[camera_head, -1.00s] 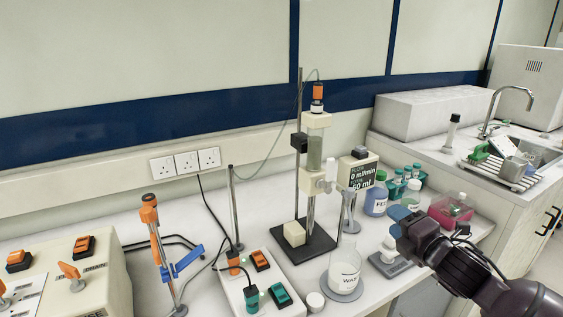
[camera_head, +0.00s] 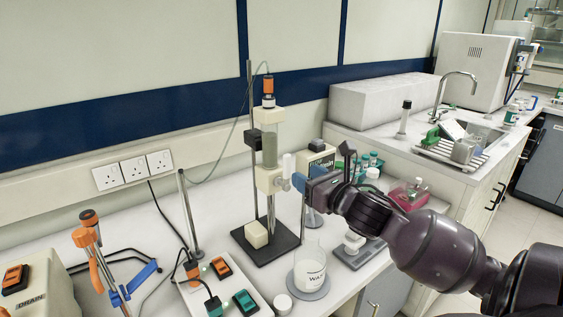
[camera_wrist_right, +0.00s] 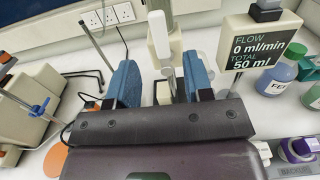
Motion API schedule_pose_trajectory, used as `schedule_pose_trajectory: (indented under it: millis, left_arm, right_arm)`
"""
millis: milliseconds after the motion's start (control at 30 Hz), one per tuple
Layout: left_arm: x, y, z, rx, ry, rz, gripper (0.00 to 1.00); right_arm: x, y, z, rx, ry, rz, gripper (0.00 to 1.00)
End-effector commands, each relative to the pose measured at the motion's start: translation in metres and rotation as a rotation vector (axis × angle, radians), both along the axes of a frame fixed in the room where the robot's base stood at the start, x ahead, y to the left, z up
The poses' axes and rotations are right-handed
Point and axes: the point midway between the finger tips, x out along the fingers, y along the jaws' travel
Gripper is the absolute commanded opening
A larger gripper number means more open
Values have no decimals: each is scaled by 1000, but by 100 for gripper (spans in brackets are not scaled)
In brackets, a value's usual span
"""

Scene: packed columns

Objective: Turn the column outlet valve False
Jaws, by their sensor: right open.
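The glass column (camera_head: 270,150) stands upright on its stand, with a pale block at its lower end. The outlet valve's white handle (camera_head: 287,165) points upright at the right side of that block. My right gripper (camera_head: 308,182) has blue fingers and is open, close beside the valve on its right. In the right wrist view, the gripper (camera_wrist_right: 160,82) has its fingers spread, with the valve's white handle (camera_wrist_right: 159,35) and the pale block ahead between them. I cannot tell if a finger touches the valve. My left gripper is not in view.
A flow meter (camera_wrist_right: 262,50) reads 0 ml/min, total 50 ml. A waste flask (camera_head: 309,270) stands in front of the column, below my right arm. A balance (camera_head: 358,252), bottles and a pink box (camera_head: 408,194) are to the right. Switches and clamps crowd the left.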

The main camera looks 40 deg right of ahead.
Motion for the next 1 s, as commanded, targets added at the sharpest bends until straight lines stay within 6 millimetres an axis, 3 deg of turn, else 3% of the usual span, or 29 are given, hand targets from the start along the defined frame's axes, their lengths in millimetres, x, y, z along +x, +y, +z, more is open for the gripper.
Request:
schedule_pose_trajectory:
  millis: [600,1000]
  left_arm:
    - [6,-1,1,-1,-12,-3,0]
    - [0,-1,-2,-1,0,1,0]
  right_arm:
    - [81,-9,0,3,-2,0,47]
    - [97,-10,1,2,-1,1,47]
